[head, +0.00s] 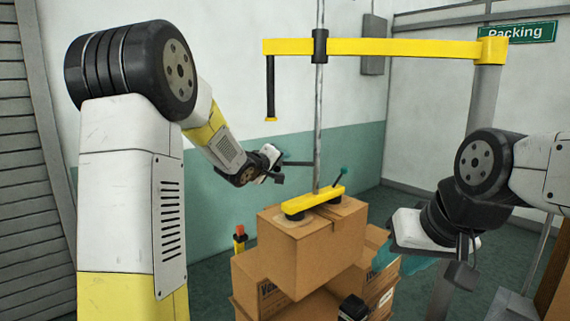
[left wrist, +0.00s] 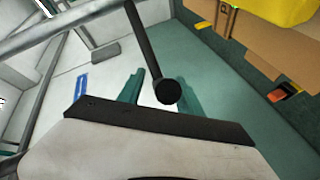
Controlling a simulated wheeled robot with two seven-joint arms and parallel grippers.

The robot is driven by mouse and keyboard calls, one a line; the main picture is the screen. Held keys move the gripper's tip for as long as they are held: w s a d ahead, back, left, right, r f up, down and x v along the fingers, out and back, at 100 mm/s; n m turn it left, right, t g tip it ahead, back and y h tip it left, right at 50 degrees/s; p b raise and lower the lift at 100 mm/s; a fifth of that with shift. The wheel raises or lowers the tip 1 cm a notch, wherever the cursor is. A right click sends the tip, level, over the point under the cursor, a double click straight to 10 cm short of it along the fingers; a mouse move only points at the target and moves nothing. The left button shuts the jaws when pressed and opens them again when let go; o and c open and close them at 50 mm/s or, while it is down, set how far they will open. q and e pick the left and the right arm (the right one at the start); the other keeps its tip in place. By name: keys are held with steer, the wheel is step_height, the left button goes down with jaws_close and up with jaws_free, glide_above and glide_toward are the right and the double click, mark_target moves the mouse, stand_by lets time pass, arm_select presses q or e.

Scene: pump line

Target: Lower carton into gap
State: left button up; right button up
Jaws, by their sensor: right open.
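A brown carton (head: 318,246) hangs under the yellow lifter bar (head: 315,202), whose dark pads rest on its top. It is above and partly in front of other stacked cartons (head: 256,290). The gap is not clearly visible behind it. My left gripper (head: 280,168) is left of the lifter's pole, near a thin dark bar. In the left wrist view its teal fingers (left wrist: 162,96) are apart, and a black rod with a round end (left wrist: 167,92) shows between them, without visible contact. My right gripper (head: 413,265) is open, right of the carton, its fingers partly hidden.
A yellow overhead boom (head: 400,48) carries the pole and a hanging black handle (head: 270,88). An orange-topped device (head: 240,238) stands left of the carton; it also shows in the left wrist view (left wrist: 286,92). A green Packing sign (head: 518,32) is on the back wall.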

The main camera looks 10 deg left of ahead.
arm_select(q)
jaws_close()
steer(key=shift+a+f, duration=0.1)
steer(key=shift+f, duration=0.1)
stand_by(1.1)
